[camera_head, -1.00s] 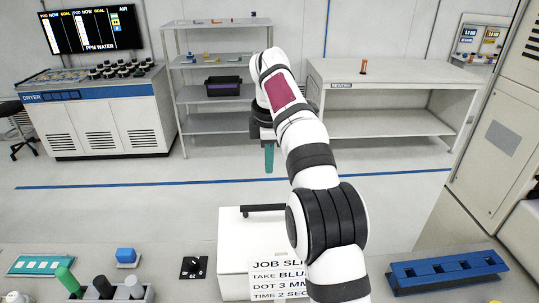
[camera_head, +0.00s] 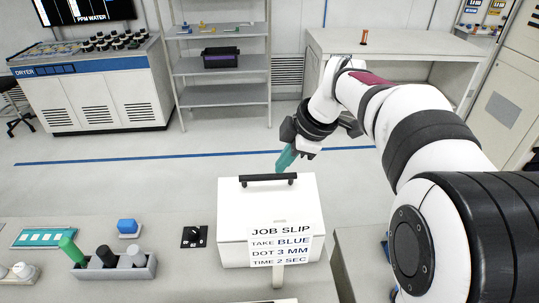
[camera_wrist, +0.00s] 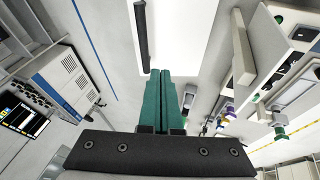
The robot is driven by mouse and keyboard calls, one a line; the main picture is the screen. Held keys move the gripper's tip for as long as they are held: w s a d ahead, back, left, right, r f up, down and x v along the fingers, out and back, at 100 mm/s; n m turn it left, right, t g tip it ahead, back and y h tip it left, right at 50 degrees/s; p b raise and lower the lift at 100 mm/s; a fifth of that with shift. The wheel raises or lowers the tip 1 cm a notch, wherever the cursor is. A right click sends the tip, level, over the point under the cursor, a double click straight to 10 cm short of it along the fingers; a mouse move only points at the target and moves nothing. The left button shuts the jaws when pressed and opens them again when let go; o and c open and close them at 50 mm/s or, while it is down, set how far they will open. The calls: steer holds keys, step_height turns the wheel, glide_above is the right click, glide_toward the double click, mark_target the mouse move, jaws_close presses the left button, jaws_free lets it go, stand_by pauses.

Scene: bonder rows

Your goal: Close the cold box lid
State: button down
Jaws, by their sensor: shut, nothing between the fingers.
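The cold box (camera_head: 235,254) is a white box at the front middle of the bench, partly hidden by the job slip. Its white lid (camera_head: 240,205) shows as a panel over the box, with a black bar handle (camera_head: 268,180) along the far edge. I cannot tell whether the lid is fully seated. My gripper (camera_head: 281,166), with teal fingers, is shut and empty just beyond the handle, pointing down and left. In the wrist view the shut fingertips (camera_wrist: 161,72) lie by the edge of the white lid (camera_wrist: 178,35), right of the handle (camera_wrist: 141,35).
The job slip (camera_head: 280,245) stands in front of the box. Left of it are a black switch (camera_head: 194,237), a blue block (camera_head: 127,226) and a grey holder (camera_head: 115,270) with bottles. A shelf rack (camera_head: 215,100) and white table (camera_head: 400,42) stand behind, across open floor.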

mark_target(272, 186)
steer(key=x, duration=0.2)
steer(key=w+x, duration=0.1)
steer(key=x, duration=0.4)
steer(key=shift+w+d+f, duration=0.15)
steer(key=shift+w+d, duration=0.1)
steer(key=shift+w, duration=0.15)
steer(key=shift+w+f, duration=0.3)
steer(key=shift+w, duration=0.15)
steer(key=w+f, duration=0.3)
steer(key=f, duration=0.1)
steer(key=shift+w, duration=0.25)
steer(key=shift+r, duration=0.1)
